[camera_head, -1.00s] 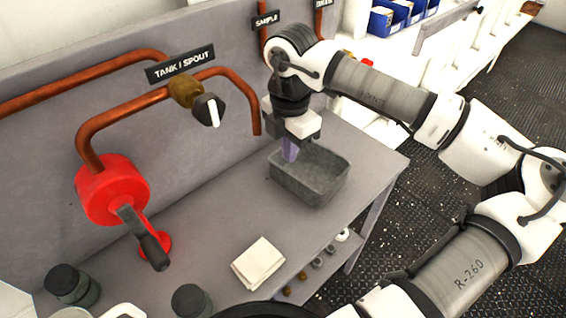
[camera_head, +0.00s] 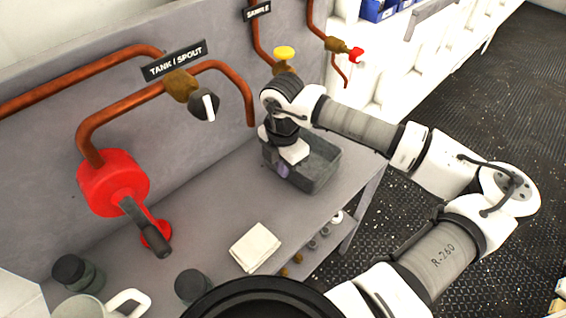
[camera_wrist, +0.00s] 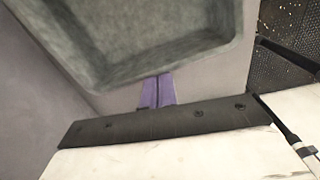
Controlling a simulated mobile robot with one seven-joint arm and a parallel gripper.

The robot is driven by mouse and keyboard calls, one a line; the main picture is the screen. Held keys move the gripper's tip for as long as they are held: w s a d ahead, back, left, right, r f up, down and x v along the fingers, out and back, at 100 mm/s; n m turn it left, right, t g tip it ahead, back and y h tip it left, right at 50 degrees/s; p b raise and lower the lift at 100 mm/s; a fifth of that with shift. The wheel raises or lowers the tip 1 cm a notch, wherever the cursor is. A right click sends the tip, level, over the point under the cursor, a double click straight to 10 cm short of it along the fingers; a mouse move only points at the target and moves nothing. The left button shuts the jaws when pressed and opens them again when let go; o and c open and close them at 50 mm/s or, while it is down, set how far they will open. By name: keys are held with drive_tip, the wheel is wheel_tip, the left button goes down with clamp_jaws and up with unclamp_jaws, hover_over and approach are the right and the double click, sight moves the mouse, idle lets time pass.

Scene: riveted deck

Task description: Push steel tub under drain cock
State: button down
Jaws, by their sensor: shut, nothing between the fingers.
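The steel tub (camera_head: 322,178) is a grey open rectangular box, upright on the bench under my wrist, which hides part of it. It also shows in the wrist view (camera_wrist: 165,68), and looks empty where visible. My gripper (camera_head: 283,171) is shut and empty, with its purple fingers low at the tub's left side. In the wrist view the fingers (camera_wrist: 157,90) are outside the tub, close to its wall; I cannot tell whether they touch. At the back right, a red-handled cock (camera_head: 355,54) hangs on a copper pipe; its label is out of view.
A yellow-handled cock (camera_head: 284,53) stands behind my wrist, near the SAMPLE sign (camera_head: 257,11). The TANK / SPOUT pipe (camera_head: 243,95) ends left of the tub. A folded cloth (camera_head: 255,246), mug (camera_head: 97,307) and dark jars (camera_head: 192,284) occupy the front. Bench (camera_head: 215,205) is clear between.

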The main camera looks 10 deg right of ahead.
drive_tip(key=shift+w+d+f+b, duration=0.1)
drive_tip(key=shift+w+d+b, duration=0.3)
drive_tip(key=shift+d+b, duration=0.3)
drive_tip(key=shift+w+d+f+b, duration=0.1)
drive_tip(key=shift+w+d+b, duration=0.3)
drive_tip(key=shift+d+b, duration=0.25)
drive_tip(key=shift+w+d+r, duration=0.1)
drive_tip(key=shift+d+r, duration=0.1)
drive_tip(key=shift+r, duration=0.05)
